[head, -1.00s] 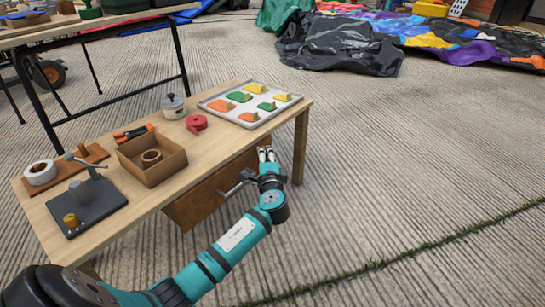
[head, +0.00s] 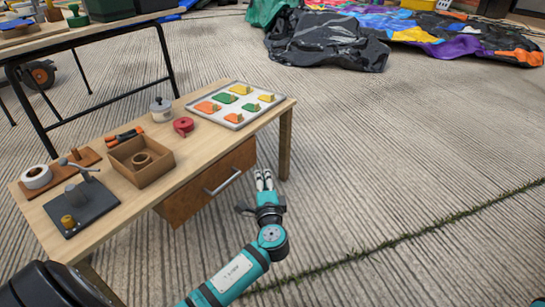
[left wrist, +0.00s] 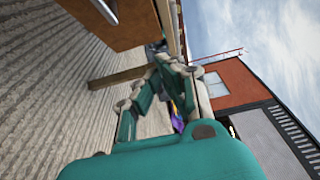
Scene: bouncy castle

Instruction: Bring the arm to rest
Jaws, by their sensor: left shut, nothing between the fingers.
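My left arm comes in from the bottom of the head view, teal and black. Its left gripper (head: 264,181) is shut and empty, in the air in front of the wooden table's right end, pointing away from me. It is apart from the drawer handle (head: 223,180). In the left wrist view the left gripper (left wrist: 168,62) shows with the drawer front (left wrist: 110,22) at upper left. My right gripper is not in view.
A crumpled dark tarp (head: 325,45) lies behind. Paved ground at right is free.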

